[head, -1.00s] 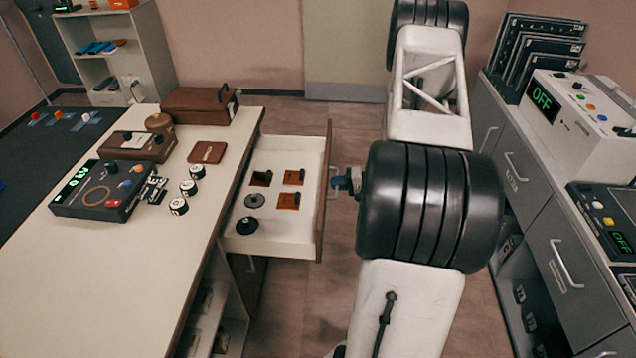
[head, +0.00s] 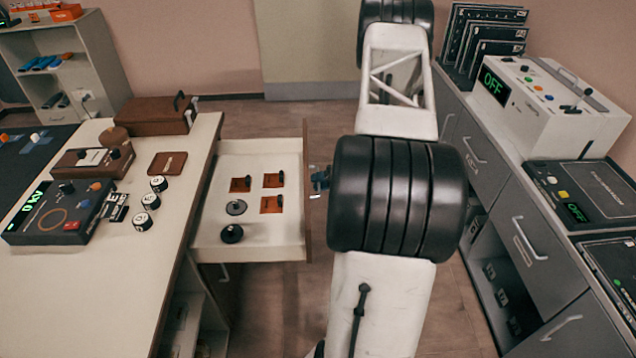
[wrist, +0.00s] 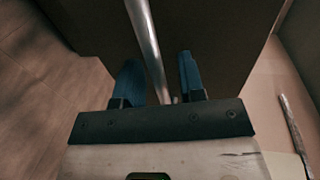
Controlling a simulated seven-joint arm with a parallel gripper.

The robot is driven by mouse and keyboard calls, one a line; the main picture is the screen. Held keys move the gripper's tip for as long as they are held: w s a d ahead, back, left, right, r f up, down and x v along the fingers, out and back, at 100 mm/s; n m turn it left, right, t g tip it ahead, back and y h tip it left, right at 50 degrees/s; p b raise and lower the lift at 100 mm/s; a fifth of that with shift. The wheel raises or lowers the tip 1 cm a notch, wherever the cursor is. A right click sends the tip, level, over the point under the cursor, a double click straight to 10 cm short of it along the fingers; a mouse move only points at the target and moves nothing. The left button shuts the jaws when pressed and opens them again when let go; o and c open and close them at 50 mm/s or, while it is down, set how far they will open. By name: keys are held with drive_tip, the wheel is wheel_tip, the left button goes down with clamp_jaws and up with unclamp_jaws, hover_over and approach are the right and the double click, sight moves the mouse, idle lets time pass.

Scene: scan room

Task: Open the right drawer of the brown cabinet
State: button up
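The drawer (head: 265,246) of the brown-edged cabinet (head: 130,268) stands pulled out, with its white inside showing and its brown front panel (head: 307,215) facing right. My gripper (head: 320,180) is just right of that front panel. In the wrist view, the two blue fingers of my gripper (wrist: 160,78) are apart. The metal bar handle (wrist: 148,45) runs between them, close to the left finger and with a visible gap to the right one. The dark drawer front (wrist: 220,45) lies beyond. In the head view the handle is mostly hidden.
In the drawer lie several orange-brown plates (head: 271,204), a grey disc (head: 236,207) and a black knob (head: 231,233). The cabinet top holds control boxes, white-topped knobs and a brown case (head: 158,115). Grey cabinets (head: 530,240) with equipment stand right of my arm. Floor shows between.

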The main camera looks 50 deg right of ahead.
idle(0.3)
drive_tip(key=v, duration=0.7)
drive_tip(key=shift+s+d, duration=0.3)
idle(0.6)
